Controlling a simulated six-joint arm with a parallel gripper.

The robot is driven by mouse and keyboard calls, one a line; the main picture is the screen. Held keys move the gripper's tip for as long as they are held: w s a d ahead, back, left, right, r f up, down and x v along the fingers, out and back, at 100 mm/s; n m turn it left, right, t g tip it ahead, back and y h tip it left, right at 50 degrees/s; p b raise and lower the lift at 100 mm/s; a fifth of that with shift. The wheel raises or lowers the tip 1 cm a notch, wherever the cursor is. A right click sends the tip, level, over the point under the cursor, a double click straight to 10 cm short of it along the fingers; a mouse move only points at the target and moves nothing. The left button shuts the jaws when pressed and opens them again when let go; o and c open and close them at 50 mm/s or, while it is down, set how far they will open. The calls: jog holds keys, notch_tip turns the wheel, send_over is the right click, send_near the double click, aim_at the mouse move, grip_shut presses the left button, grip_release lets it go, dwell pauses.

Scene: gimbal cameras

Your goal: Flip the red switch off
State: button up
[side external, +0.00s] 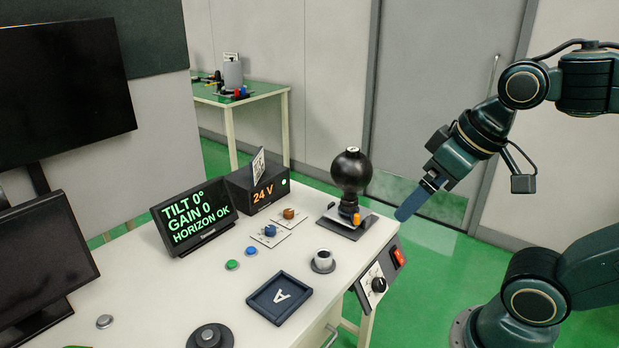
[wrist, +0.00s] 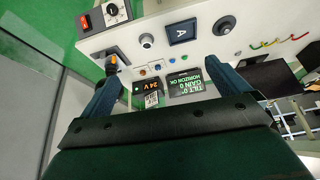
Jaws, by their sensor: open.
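The red switch (side external: 398,257) sits at the upper end of a dark sloped panel (side external: 364,298) on the table's right edge, beside a black dial on a white plate (side external: 374,284). In the wrist view the red switch (wrist: 85,22) is at the top left, beyond the left finger. I cannot tell which way its rocker is tipped. My gripper (side external: 409,209) is open and empty, in the air above and slightly right of the switch, apart from it. In the wrist view its two blue fingers (wrist: 168,73) are spread wide.
A black ball on a stand (side external: 351,171) stands on the table's right corner, left of my gripper. A display (side external: 195,216) reads TILT 0°, GAIN 0, HORIZON OK; a box (side external: 262,190) shows 24 V. Right of the table is open green floor (side external: 440,285).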

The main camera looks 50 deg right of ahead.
jog(key=shift+s+a+f+n, duration=0.2)
jog(key=shift+s+a+n, duration=0.1)
jog(key=shift+s, duration=0.15)
